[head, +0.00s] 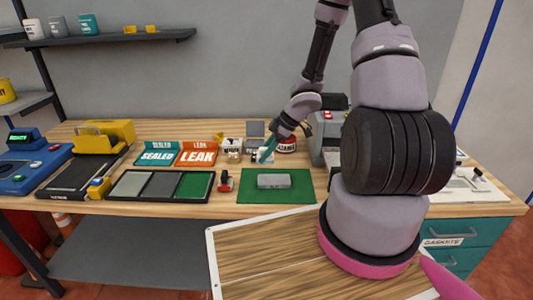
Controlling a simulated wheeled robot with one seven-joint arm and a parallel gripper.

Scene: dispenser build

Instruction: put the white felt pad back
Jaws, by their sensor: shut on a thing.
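My gripper (266,154) is at the back middle of the bench, behind the green mat, pointing down and to the left. It is shut on a small pale piece that looks like the white felt pad; the fingers hide most of it. I cannot tell whether the piece touches the bench. A red-and-white round tin (286,146) labelled in dark letters stands just right of the gripper. A small jar (234,155) stands to its left.
A green mat (290,195) bears a grey block (274,181). Left of it are a red-and-black stamp (225,182) and a three-section tray (117,199). SEALED (157,154) and LEAK (198,154) trays stand behind. A grey machine (326,141) stands right of the gripper.

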